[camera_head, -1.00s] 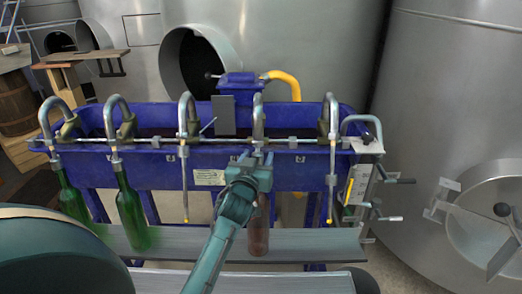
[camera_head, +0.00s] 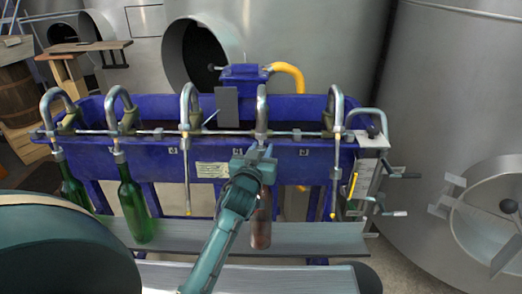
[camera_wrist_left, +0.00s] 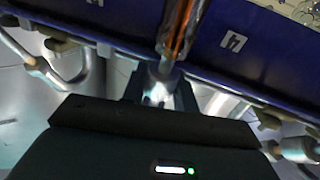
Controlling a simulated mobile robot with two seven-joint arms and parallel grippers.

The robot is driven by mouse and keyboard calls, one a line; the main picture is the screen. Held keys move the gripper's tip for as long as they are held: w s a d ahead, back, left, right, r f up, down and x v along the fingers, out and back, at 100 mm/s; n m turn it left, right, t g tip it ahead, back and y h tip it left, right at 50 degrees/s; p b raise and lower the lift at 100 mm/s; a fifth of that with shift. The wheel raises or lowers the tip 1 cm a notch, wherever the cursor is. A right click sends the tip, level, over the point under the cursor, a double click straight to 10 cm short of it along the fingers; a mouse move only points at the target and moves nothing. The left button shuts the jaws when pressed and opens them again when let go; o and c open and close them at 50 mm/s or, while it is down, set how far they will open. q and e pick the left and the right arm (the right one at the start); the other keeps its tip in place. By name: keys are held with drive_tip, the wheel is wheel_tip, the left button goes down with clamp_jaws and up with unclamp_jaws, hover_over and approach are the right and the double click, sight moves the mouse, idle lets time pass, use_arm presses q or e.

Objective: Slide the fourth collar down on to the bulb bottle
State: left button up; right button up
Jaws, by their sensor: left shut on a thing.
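The bulb bottle is the reddish-brown bottle (camera_head: 261,228) standing upright on the grey shelf under the fourth spout (camera_head: 262,112) in the head view. My left gripper (camera_head: 259,153) is at its top, just under that spout, and hides the neck. In the left wrist view the gripper (camera_wrist_left: 161,90) is shut on a pale metal collar (camera_wrist_left: 160,92); the brown bottle (camera_wrist_left: 177,28) shows right beside it. Whether the collar touches the bottle's mouth, I cannot tell. My right gripper is not in view.
Two green bottles, one (camera_head: 134,210) under the second spout and one (camera_head: 74,188) under the first, stand at left. The blue trough (camera_head: 215,160) runs behind. Thin rods hang from the third and fifth spouts. A handled metal bracket (camera_head: 368,175) is at right.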

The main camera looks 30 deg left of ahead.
use_arm(q)
wheel_tip(320, 180, down, 2)
drive_tip(key=shift+s+d+f+b, duration=0.1)
drive_tip(key=shift+b, duration=0.3)
drive_tip(key=shift+f, duration=0.1)
drive_tip(key=o, duration=0.6)
drive_tip(key=shift+o, duration=0.2)
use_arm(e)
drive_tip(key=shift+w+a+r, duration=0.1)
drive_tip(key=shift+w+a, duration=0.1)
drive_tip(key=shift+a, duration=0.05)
use_arm(q)
drive_tip(key=shift+s, duration=0.15)
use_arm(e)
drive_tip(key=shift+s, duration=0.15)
